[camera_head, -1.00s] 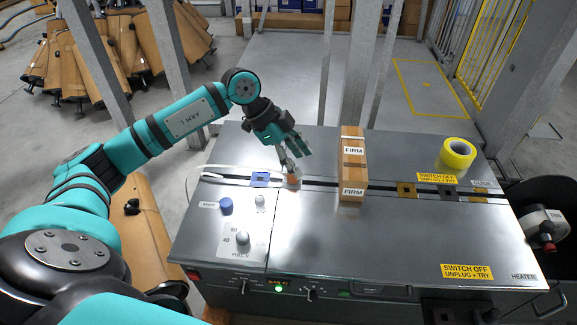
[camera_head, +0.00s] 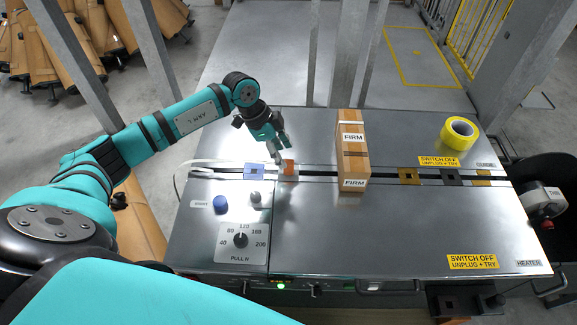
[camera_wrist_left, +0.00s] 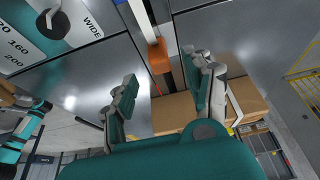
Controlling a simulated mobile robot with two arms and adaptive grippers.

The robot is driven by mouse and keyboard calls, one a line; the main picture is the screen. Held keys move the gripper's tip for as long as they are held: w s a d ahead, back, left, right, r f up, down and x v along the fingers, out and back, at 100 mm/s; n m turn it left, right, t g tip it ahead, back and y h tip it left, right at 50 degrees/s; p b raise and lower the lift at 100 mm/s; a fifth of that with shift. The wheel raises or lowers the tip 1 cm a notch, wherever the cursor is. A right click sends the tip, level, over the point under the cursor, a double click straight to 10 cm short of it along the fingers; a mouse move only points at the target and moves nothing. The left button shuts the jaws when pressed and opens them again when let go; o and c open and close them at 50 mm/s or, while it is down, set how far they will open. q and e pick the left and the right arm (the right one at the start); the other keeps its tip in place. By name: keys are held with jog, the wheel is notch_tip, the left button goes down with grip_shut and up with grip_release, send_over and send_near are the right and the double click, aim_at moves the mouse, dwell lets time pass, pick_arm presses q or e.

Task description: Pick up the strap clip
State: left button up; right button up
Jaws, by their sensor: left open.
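The small orange piece (camera_head: 289,167), which looks like the strap clip, sits on the dark slot of the steel bench (camera_head: 310,230). A pale strap (camera_head: 215,164) runs toward it from the left. In the left wrist view the orange clip (camera_wrist_left: 159,57) lies beyond the fingertips, around the middle of the gap. My left gripper (camera_head: 278,155) is open and empty, just above and behind the clip. Its two fingers stand wide apart in the left wrist view (camera_wrist_left: 166,88). I cannot tell whether a fingertip touches the clip. My right gripper is not in view.
A cardboard box (camera_head: 352,150) marked FIRM stands across the slot, right of the clip. A blue square plate (camera_head: 254,172) is left of the clip. A blue knob (camera_head: 221,204) and a dial (camera_head: 240,240) are nearer. A yellow tape roll (camera_head: 458,134) lies at the back right.

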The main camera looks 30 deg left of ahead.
aim_at(287, 161)
pick_arm(q)
jog(key=shift+x, duration=1)
jog(key=x, duration=0.3)
jog(key=shift+f, duration=0.35)
jog(key=shift+d+f, duration=0.1)
jog(key=shift+f, duration=0.1)
jog(key=shift+c, duration=0.4)
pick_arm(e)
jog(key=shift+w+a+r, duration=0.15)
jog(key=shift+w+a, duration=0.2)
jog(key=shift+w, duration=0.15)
pick_arm(q)
jog(key=c, duration=0.9)
grip_shut()
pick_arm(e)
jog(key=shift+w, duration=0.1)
pick_arm(q)
jog(key=shift+r, duration=0.1)
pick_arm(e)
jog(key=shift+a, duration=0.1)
